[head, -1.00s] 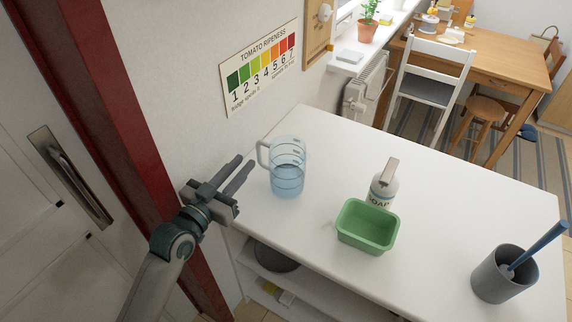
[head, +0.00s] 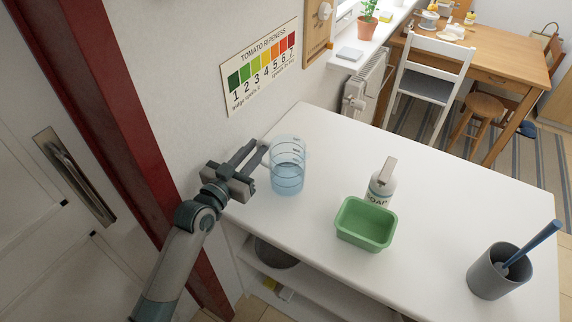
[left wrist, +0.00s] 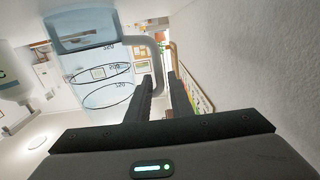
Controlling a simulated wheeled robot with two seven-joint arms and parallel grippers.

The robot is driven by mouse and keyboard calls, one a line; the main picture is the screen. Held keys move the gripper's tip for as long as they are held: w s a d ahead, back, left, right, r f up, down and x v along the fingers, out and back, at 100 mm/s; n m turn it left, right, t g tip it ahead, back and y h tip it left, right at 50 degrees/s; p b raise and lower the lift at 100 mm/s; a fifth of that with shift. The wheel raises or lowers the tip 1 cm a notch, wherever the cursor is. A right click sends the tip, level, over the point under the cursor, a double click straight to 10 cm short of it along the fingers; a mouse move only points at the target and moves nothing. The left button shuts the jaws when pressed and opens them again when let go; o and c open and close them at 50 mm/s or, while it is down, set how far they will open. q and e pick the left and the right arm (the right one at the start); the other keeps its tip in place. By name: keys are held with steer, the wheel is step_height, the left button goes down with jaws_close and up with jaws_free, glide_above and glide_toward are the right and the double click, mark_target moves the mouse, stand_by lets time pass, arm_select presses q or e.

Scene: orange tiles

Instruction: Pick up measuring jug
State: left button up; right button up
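The measuring jug (head: 288,168) is a clear blue cylinder with dark marking rings. It stands upright at the left end of the white counter, its handle on the left side. My left gripper (head: 256,149) is at that handle, fingers pointing toward it. In the left wrist view the jug (left wrist: 98,78) fills the upper left. Its pale handle (left wrist: 156,58) reaches down by the fingertips, seemingly between them. The two fingers of the left gripper (left wrist: 162,82) are apart with a gap. Whether either finger touches the handle I cannot tell. My right gripper is not in view.
A green tub (head: 365,224) and a white soap bottle (head: 381,184) stand right of the jug. A grey cup (head: 497,272) with a blue-handled tool is at the far right. The wall with the tomato ripeness sign (head: 261,67) is close behind the left gripper.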

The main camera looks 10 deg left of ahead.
arm_select(q)
steer(key=shift+x, duration=1.1)
jaws_close()
steer(key=shift+r, duration=0.1)
